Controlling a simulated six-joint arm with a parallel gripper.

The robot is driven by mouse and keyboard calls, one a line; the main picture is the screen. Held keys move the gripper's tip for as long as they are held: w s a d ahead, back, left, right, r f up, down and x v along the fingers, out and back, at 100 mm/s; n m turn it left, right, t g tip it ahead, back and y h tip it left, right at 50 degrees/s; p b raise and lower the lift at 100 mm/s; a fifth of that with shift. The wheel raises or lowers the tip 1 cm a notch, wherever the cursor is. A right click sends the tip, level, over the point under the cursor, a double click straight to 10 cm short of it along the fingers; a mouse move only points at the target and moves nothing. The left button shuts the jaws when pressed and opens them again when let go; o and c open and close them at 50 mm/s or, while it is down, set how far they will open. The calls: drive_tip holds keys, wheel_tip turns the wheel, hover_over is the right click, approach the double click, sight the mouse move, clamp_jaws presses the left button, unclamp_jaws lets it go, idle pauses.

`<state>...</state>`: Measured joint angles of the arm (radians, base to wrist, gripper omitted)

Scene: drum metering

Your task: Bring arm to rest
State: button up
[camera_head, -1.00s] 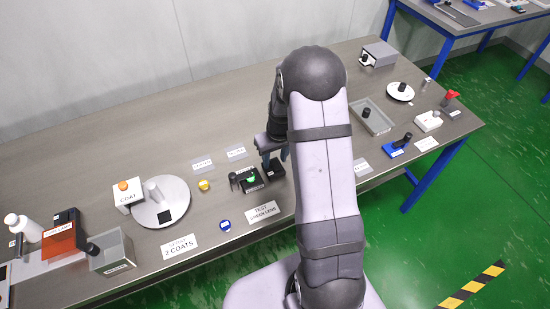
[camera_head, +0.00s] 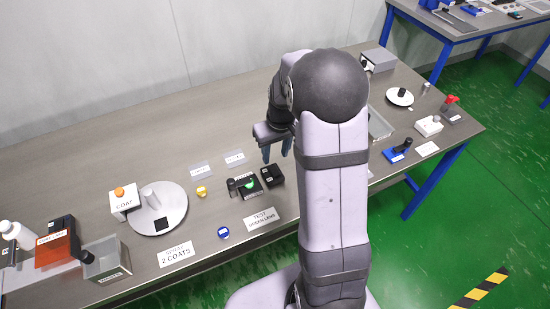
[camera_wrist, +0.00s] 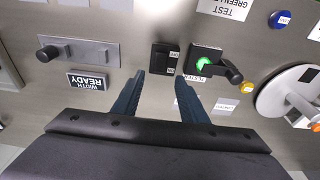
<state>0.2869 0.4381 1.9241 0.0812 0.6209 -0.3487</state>
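My gripper (camera_head: 277,152) hangs above the table, left of my upright arm. In the wrist view my gripper (camera_wrist: 158,82) has its two blue fingers apart, with nothing between them. A small black box (camera_head: 272,175) stands on the table below it, apart from the fingers. It also shows beyond the fingertips in the wrist view (camera_wrist: 165,57). Next to it is a black device with a lit green lens (camera_head: 249,185), which the wrist view also shows (camera_wrist: 204,63). My arm hides part of the table's middle.
On the left stand a silver turntable disc (camera_head: 172,218), a white COAT box (camera_head: 125,204), an orange-red box (camera_head: 57,249) and a grey bin (camera_head: 106,262). On the right are a grey tray (camera_head: 381,124), a blue block (camera_head: 397,153) and a white box (camera_head: 429,126). The rear left tabletop is clear.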

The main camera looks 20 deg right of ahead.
drive_tip(key=shift+r, duration=0.25)
idle(0.4)
drive_tip(key=s+a+f+m+g, duration=0.2)
drive_tip(key=s, duration=0.6)
drive_tip(key=s+a+f+m+g, duration=0.1)
drive_tip(key=s+a, duration=0.1)
drive_tip(key=s, duration=0.5)
drive_tip(key=s+a+r+n+t, duration=0.1)
drive_tip(key=s+a+r+n, duration=0.2)
drive_tip(key=s+a+r, duration=0.2)
drive_tip(key=shift+a, duration=1.1)
drive_tip(key=shift+r, duration=0.1)
